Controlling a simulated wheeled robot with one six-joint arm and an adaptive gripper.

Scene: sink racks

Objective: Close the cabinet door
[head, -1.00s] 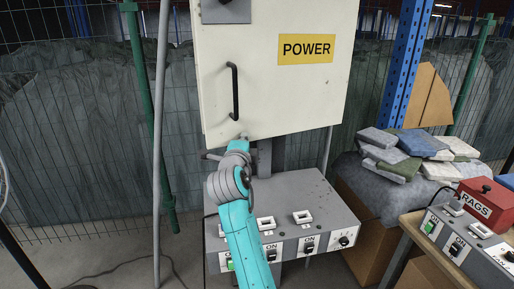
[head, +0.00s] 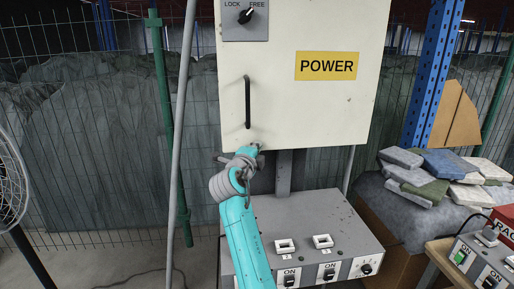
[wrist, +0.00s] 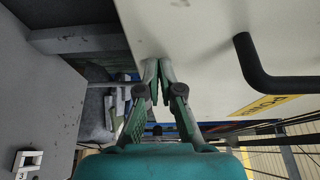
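The white cabinet door (head: 285,105) carries a yellow POWER label (head: 326,66), a black bar handle (head: 247,102) and a LOCK/FREE knob (head: 245,15). I cannot tell from the head view whether it is flush or slightly ajar. My gripper (head: 256,149) is at the door's lower left edge, below the handle, partly hidden by my arm. In the wrist view my gripper (wrist: 158,66) has its fingertips together with nothing between them. They are at the edge of the door (wrist: 200,35), with the handle (wrist: 260,65) to the right; contact is unclear.
A grey control box (head: 310,225) with switches stands below the door. A grey pole (head: 180,130) and wire fence are to the left, and a fan (head: 10,185) at the far left. Folded cloths (head: 440,170) and another switch box (head: 478,262) are on the right.

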